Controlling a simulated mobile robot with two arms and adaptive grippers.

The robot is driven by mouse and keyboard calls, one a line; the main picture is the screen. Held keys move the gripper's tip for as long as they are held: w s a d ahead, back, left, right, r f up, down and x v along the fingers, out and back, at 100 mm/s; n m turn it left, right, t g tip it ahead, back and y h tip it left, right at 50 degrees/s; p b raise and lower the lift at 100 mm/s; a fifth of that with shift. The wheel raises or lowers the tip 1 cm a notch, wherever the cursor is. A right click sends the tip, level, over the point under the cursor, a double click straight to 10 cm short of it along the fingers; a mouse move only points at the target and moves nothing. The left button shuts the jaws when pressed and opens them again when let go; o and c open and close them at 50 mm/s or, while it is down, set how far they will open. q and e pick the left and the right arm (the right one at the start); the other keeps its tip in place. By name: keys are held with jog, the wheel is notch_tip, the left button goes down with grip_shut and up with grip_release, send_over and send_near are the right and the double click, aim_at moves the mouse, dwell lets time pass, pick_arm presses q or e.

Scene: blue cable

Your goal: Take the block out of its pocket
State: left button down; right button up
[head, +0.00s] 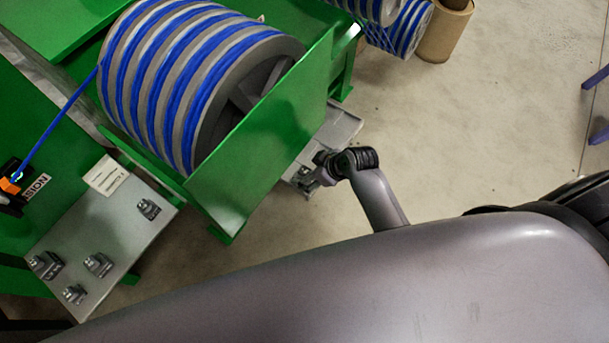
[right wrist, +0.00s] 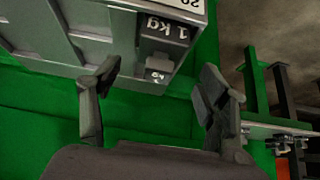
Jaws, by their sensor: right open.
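A dark grey block marked "1 kg" (right wrist: 165,32) sits in a pocket at the near corner of a grey holder (right wrist: 45,40) in the right wrist view. In the head view my right gripper (head: 310,178) is at the edge of the grey holder (head: 342,126), beside the green frame; the block cannot be made out there. My left gripper is out of view.
A large blue-striped cable drum (head: 190,75) stands in a green frame (head: 265,140) just left of the holder. A metal plate (head: 110,225) with several dark clamps lies at the lower left. More reels and a brown tube (head: 445,30) stand behind. Open floor (head: 470,120) lies to the right.

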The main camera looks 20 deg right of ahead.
aim_at(307, 171)
jog(key=x, duration=0.4)
jog(key=shift+c, duration=0.2)
grip_shut()
dwell(0.8)
jog(key=shift+w+r, duration=0.15)
jog(key=shift+r, duration=0.1)
